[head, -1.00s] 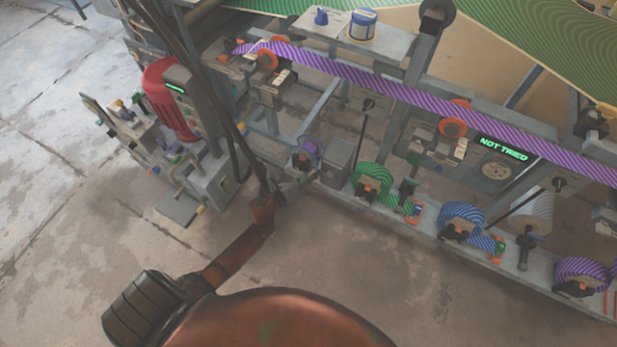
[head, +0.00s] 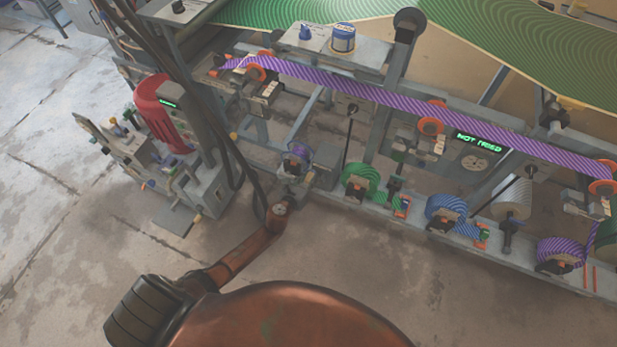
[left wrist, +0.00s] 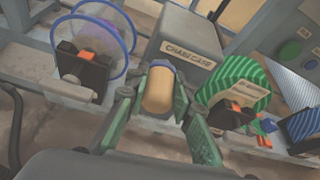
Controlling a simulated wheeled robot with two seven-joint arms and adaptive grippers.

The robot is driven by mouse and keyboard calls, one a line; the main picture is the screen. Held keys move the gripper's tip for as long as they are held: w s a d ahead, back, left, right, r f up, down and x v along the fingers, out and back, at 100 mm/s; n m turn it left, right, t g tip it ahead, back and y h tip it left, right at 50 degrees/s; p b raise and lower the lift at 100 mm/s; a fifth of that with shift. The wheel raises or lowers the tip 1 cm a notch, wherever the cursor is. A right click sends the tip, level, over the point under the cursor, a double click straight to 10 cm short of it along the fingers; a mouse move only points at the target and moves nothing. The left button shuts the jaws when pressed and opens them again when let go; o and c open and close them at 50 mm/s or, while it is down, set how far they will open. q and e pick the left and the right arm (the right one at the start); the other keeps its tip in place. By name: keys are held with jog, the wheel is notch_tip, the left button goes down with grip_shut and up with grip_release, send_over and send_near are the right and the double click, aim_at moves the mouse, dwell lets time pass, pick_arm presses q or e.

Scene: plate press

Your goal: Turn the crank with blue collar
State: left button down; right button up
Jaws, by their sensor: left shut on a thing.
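The crank's tan handle (left wrist: 158,92) shows in the left wrist view, with a blue collar (left wrist: 161,64) at its far end, in front of the grey box marked CHAIN CASE (left wrist: 190,48). My left gripper (left wrist: 155,98) has its green fingers on both sides of the handle and is shut on it. In the head view my left gripper (head: 292,190) is at the machine's front rail, just below a small purple-edged spool (head: 298,158). The crank itself is too small and covered to make out there. My right gripper is in neither view.
Green (head: 360,184) and blue (head: 445,212) striped rolls sit along the rail to the right. A red motor-like unit (head: 160,112) stands at the left, with dark cables hanging near my arm. The floor in front is clear.

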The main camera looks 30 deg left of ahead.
pick_arm(q)
jog(key=shift+d, duration=0.1)
dwell(0.3)
jog(key=c, duration=1.7)
grip_release()
jog(key=v, duration=1.2)
